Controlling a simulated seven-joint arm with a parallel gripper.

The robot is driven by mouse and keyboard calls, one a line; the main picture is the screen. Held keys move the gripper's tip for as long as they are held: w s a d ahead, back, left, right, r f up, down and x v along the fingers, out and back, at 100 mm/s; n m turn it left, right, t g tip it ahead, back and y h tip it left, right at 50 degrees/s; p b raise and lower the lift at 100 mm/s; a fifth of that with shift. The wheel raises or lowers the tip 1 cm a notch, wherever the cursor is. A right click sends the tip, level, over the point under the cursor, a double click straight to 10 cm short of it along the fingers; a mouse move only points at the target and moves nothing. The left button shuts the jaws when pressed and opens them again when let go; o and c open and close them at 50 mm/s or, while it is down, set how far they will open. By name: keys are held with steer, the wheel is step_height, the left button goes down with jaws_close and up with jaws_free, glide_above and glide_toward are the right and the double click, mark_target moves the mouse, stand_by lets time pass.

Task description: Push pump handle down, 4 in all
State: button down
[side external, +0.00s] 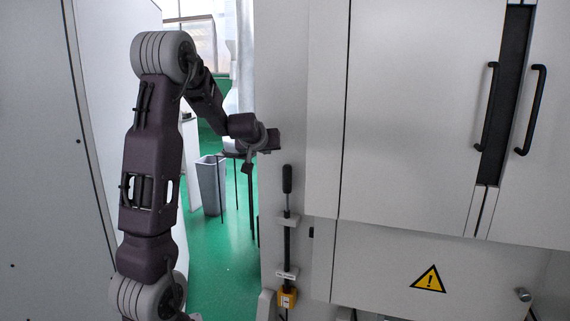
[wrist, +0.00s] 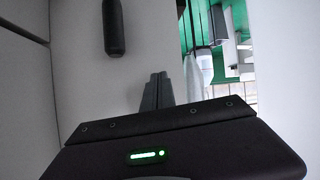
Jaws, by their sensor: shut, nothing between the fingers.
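The pump handle (side external: 287,180) is an upright black grip on a thin dark rod, mounted on a grey panel. Below it are two light brackets and a yellow block (side external: 287,298) at the foot of the pump. In the wrist view the black grip (wrist: 113,28) is at the top, left of my fingers and apart from them. My gripper (side external: 277,139) is above and slightly left of the handle in the side view, not touching it. Its fingers (wrist: 158,78) are closed together and empty in the wrist view.
Large grey cabinets stand to the right, with black door handles (side external: 530,110) and a yellow warning sign (side external: 429,279). A grey bin (side external: 210,185) stands on the green floor (side external: 225,255) behind my arm. A white panel is at far left.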

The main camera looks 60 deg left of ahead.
step_height(320, 180, up, 3)
steer(key=w+a+n+h, duration=0.1)
steer(key=w+n+h, duration=0.1)
steer(key=h, duration=0.1)
step_height(320, 180, up, 5)
steer(key=t+h, duration=0.1)
steer(key=h, duration=0.2)
glide_above(285, 166)
steer(key=shift+f, duration=4.4)
steer(key=shift+f, duration=0.1)
steer(key=shift+f, duration=0.3)
